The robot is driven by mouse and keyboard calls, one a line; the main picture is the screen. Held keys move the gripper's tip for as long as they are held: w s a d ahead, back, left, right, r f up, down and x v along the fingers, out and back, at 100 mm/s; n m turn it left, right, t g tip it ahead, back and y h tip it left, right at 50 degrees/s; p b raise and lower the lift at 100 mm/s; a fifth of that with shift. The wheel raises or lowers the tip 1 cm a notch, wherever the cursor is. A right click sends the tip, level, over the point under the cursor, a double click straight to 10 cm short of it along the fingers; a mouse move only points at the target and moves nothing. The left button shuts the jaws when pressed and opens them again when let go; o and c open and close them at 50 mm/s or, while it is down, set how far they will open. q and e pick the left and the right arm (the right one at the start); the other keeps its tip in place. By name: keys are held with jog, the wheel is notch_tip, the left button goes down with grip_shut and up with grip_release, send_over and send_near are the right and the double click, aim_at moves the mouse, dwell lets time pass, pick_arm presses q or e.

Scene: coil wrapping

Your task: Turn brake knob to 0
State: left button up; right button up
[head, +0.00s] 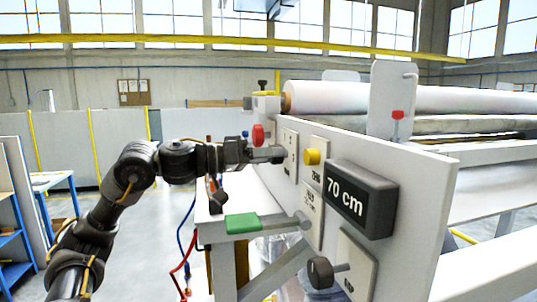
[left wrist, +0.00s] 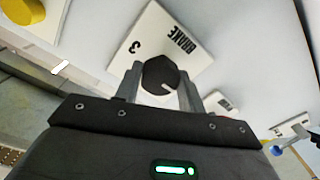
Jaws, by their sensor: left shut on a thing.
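My left gripper (head: 274,154) reaches in from the left to the front panel of the machine. In the left wrist view its two fingers are closed on the sides of the dark brake knob (left wrist: 160,74). The knob sits on a white plate (left wrist: 133,46) marked BRAKE, with a "3" readable; other numbers are hidden. A short pale mark shows on the knob's face, near its lower right. In the head view the plate (head: 291,142) shows edge-on and my gripper covers the knob. My right gripper is not in view.
The white panel (head: 420,190) also carries a yellow button (head: 312,156), a "70 cm" display (head: 362,198), a green-handled lever (head: 242,223) and a dark lower knob (head: 320,272). A red knob (head: 257,134) is just above my gripper. A white roll (head: 420,98) lies behind.

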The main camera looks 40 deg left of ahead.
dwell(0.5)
pick_arm(q)
jog(key=o, duration=1)
jog(key=shift+c, duration=0.2)
jog(key=b+v, duration=0.9)
jog(key=v, duration=0.1)
jog(key=shift+s+a, duration=0.2)
jog(key=shift+s, duration=0.15)
jog(key=shift+f, duration=0.1)
